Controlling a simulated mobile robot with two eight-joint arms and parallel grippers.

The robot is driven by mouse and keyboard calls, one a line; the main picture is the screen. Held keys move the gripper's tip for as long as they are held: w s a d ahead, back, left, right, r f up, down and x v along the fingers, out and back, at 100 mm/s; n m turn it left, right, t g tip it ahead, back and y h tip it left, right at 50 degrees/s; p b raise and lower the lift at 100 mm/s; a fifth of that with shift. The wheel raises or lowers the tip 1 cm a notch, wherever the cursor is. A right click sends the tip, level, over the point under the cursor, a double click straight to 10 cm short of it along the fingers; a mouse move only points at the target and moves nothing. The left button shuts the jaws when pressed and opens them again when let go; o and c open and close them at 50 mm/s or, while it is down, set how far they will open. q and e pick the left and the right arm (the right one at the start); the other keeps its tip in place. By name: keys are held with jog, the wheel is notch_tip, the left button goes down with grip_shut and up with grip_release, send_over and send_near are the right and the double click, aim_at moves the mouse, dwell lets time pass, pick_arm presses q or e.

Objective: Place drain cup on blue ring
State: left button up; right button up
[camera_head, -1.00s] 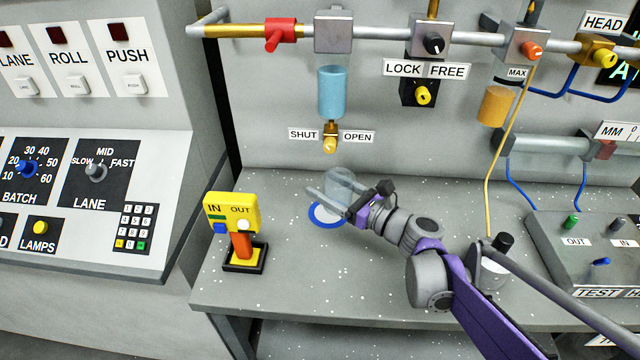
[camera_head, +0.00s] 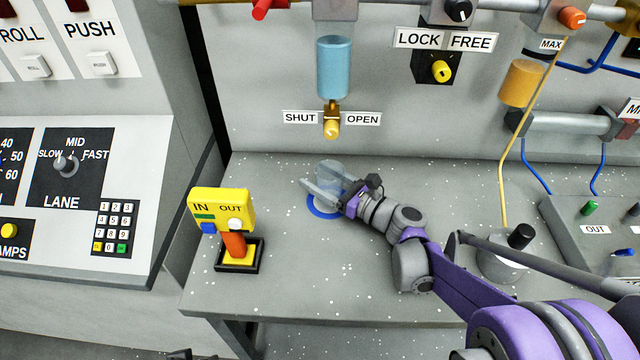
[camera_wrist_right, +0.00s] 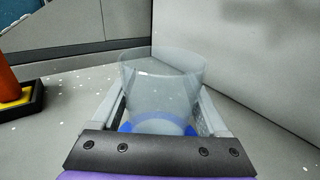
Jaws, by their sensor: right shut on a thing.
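In the right wrist view the cup (camera_wrist_right: 162,85) fills the space between the fingers. The blue ring (camera_head: 322,213) lies flat on the bench under the cup and fingers, partly covered. It also shows through and beside the cup's base in the wrist view (camera_wrist_right: 128,127). I cannot tell whether the cup touches the bench. My left gripper is not seen.
A pot with a black knob (camera_head: 521,236) stands right. The bench front (camera_head: 320,290) is clear.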

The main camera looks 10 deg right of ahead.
jog(key=shift+f, duration=0.85)
jog(key=shift+f, duration=0.1)
jog(key=o, duration=1.3)
jog(key=shift+r, duration=0.2)
jog(key=v, duration=1.2)
jog(key=shift+f, duration=0.1)
